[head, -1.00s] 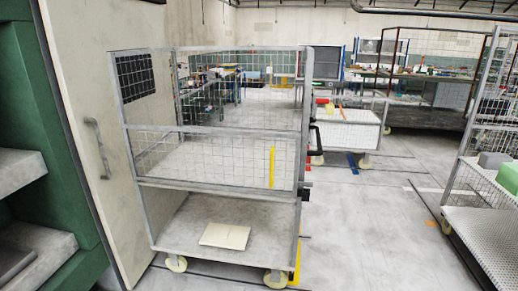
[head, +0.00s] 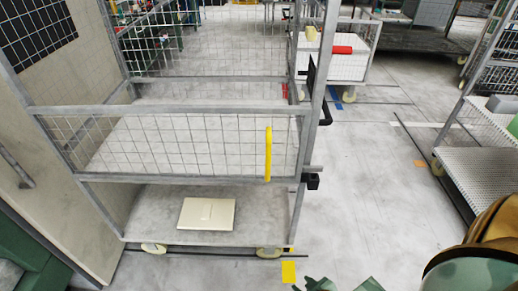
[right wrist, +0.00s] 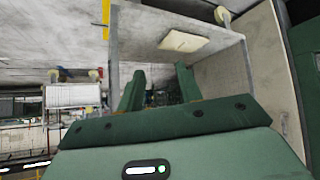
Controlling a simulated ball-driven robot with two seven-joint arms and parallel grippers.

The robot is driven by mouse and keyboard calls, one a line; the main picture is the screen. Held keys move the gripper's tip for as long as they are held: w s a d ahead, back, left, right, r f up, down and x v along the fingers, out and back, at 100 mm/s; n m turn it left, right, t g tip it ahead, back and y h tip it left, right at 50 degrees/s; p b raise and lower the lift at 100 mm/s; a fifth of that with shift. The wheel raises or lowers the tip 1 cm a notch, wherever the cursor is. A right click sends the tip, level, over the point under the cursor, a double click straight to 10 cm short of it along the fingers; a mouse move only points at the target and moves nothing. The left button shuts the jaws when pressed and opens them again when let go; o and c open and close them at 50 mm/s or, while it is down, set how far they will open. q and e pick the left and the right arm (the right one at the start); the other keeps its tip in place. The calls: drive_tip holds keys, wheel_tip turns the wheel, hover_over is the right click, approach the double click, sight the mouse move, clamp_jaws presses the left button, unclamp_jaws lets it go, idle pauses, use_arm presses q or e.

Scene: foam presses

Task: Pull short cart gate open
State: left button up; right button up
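The short gate (head: 190,145) is the low wire-mesh panel across the front of the grey cart. It stands closed across the front, with a yellow vertical handle (head: 268,153) near its right end. A black block (head: 312,181) sits on the cart's right post below the gate's level. My right gripper (head: 345,286) just enters the head view at the bottom edge, below and right of the handle and apart from the cart. In the right wrist view its two green fingers (right wrist: 161,88) are spread with nothing between them. My left gripper is not in view.
A cream flat panel (head: 206,214) lies on the cart's lower shelf; it also shows in the right wrist view (right wrist: 185,41). A tall beige door (head: 50,190) is left of the cart. A mesh cart (head: 490,175) stands at right. The floor between is clear.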

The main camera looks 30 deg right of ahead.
drive_tip(key=w+d+r+t+p, duration=0.1)
drive_tip(key=w+d+r+t, duration=0.15)
drive_tip(key=w+r, duration=0.45)
drive_tip(key=w+d+r+t, duration=0.1)
drive_tip(key=w+r+t, duration=0.2)
drive_tip(key=r, duration=0.8)
drive_tip(key=t+y+p, duration=0.1)
drive_tip(key=t, duration=0.2)
approach(270, 156)
drive_tip(key=shift+t, duration=0.25)
drive_tip(key=w, duration=0.7)
drive_tip(key=w+b, duration=0.1)
drive_tip(key=w, duration=0.3)
drive_tip(key=shift+a+f, duration=0.15)
drive_tip(key=shift+f, duration=0.1)
clamp_jaws()
